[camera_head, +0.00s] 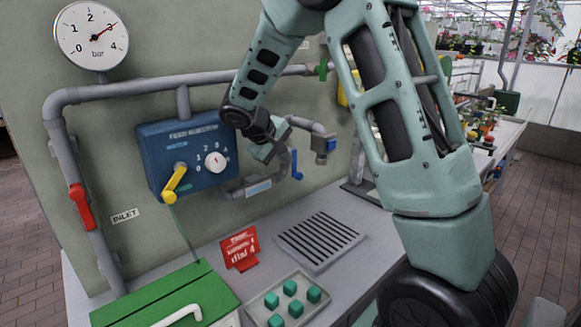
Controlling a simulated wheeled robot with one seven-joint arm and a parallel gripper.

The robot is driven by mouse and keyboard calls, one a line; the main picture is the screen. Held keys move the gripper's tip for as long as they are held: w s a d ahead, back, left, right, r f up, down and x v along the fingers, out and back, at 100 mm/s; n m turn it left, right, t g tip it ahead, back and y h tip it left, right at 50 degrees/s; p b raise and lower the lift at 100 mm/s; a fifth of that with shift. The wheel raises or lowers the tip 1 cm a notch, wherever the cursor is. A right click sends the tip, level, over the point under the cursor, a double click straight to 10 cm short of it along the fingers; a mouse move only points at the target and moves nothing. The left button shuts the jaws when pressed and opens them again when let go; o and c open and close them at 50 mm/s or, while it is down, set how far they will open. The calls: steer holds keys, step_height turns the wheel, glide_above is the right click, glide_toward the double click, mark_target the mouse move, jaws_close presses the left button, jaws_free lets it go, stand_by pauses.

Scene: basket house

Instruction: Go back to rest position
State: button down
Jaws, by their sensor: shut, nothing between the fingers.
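My arm reaches from the upper right down toward the blue injector box (155,150) on the wall panel. My gripper (270,150) hangs just right of the box, in front of the pipework. It is shut and holds nothing that I can see. Its fingertips are small and partly hidden. The white numbered dial (216,162) is on the box, left of my gripper and apart from it in the picture. A yellow lever (174,182) sits at the box's lower left, tilted.
A grey pipe (130,88) with a red handle (81,207) and gauge (91,35) runs around the box. On the bench stand a red card (240,249), a slatted grey tray (318,241), a tray of green cubes (267,300) and a green lid (165,300).

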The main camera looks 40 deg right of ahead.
steer(key=shift+v, duration=1.2)
